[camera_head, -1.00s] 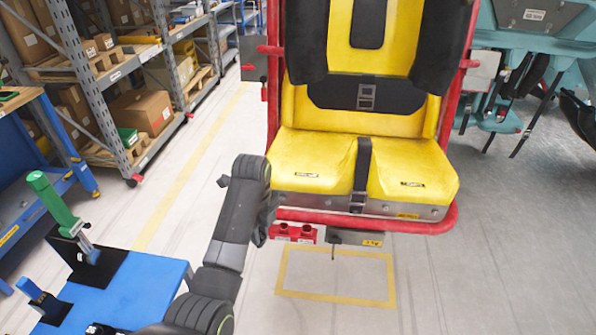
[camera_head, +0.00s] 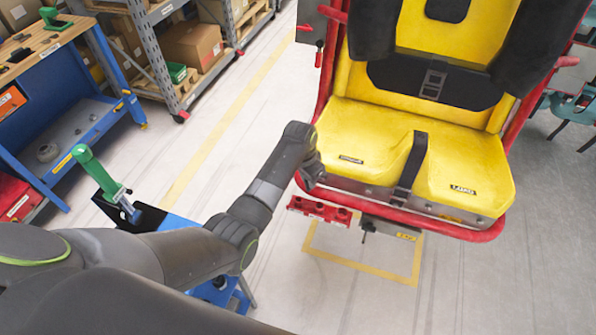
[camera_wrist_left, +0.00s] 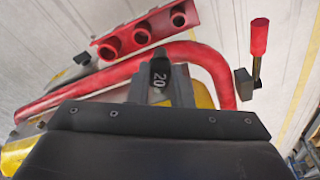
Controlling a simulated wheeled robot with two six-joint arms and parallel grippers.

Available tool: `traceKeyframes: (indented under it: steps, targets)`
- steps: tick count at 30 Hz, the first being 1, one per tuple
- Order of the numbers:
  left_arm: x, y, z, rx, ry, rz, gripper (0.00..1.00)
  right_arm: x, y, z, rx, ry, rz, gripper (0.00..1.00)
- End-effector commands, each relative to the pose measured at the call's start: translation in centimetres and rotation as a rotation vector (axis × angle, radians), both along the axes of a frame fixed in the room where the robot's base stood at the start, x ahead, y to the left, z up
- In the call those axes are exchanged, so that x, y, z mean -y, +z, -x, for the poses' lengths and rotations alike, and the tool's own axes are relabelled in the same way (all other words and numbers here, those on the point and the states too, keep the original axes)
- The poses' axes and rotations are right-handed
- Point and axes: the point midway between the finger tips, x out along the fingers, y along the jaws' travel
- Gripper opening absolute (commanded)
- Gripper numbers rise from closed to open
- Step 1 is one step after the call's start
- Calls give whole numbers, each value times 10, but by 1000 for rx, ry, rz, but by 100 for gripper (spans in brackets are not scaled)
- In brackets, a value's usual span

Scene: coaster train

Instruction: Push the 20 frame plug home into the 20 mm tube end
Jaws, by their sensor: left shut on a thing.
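In the left wrist view a black plug marked "20" (camera_wrist_left: 159,78) sits between the dark fingers of my left gripper (camera_wrist_left: 162,88), which is shut on it. In the head view my left gripper (camera_head: 314,172) is at the lower left corner of the yellow seat, and the plug cannot be made out there. A red bracket with round open tube ends (camera_head: 320,209) hangs below the seat frame. It also shows in the left wrist view (camera_wrist_left: 122,42), beyond the red frame tube and apart from the plug. No size marking on the openings is readable. My right gripper is not in view.
The red seat frame tube (camera_wrist_left: 195,53) runs close past the plug. A red-handled lever (camera_wrist_left: 259,38) stands to the right in the wrist view. A grey block with a yellow label (camera_head: 388,228) hangs beside the bracket. A blue stand with a green handle (camera_head: 97,172) is at left.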

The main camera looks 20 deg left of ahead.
Motion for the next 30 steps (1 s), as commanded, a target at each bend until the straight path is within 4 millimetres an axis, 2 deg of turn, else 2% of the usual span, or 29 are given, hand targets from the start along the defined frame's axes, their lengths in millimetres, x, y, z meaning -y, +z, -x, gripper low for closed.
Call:
traceKeyframes:
  steps: [1, 6, 14, 20, 30]
  targets:
    - [-6, 2, 1, 6, 87, 2, 0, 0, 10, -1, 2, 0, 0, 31]
    - [-21, -5, 2, 32, 349, 10, 0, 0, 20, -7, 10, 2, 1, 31]
    - [-30, -11, 3, 50, 516, 12, 0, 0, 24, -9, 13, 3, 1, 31]
    - [-30, -21, 3, 50, 523, 13, 0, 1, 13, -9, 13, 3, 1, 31]
    - [-30, -53, 3, 51, 521, 13, 0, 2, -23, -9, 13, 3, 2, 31]
